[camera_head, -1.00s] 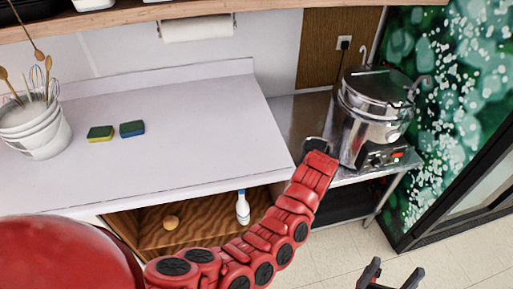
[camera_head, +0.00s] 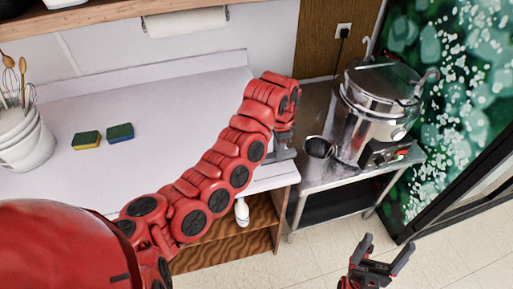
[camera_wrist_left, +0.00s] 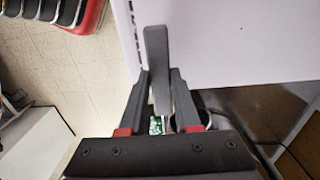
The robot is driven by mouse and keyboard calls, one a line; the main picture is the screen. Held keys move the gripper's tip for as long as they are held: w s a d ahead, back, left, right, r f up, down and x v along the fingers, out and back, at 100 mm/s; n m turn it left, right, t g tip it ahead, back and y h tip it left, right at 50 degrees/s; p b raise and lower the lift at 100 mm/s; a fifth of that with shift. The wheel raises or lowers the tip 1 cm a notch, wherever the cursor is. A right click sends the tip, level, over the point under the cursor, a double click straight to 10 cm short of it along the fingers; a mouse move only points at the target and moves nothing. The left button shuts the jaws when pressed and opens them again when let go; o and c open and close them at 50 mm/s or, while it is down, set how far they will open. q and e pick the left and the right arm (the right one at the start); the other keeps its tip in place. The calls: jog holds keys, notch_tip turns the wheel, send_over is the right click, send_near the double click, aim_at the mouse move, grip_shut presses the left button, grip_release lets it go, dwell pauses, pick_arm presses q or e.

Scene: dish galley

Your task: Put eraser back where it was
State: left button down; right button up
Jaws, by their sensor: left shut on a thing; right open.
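My left gripper (camera_head: 284,142) is over the right end of the white counter. It is shut on a grey, bar-shaped block (camera_wrist_left: 157,65), which I take to be the eraser. In the left wrist view the block stands out between the two fingers, in front of the counter's edge. In the head view the block (camera_head: 279,156) is small and partly hidden by the gripper. My right gripper (camera_head: 378,262) is open and empty, low over the floor at the lower right.
The white counter (camera_head: 170,110) holds two sponges, a yellow-green one (camera_head: 87,140) and a blue one (camera_head: 120,132). A utensil bucket (camera_head: 25,140) stands at left. A white bottle (camera_head: 242,212) is on the shelf below. A steel pot (camera_head: 380,100) and ladle (camera_head: 318,147) are on the metal table.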

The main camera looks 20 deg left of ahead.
pick_arm(q)
jog(key=a+p, duration=0.1)
jog(key=a, duration=0.1)
jog(key=w+a, duration=0.1)
jog(key=a, duration=0.2)
jog(key=w+a+p, duration=0.1)
jog(key=a, duration=0.1)
jog(key=shift+w+a+f+p, duration=0.2)
jog(key=shift+a+f+p, duration=0.1)
jog(key=shift+a+f, duration=0.1)
jog(key=shift+f+p, duration=0.2)
jog(key=shift+p, duration=0.1)
notch_tip(320, 180, down, 3)
jog(key=shift+p, duration=0.8)
jog(key=c, duration=0.6)
grip_release()
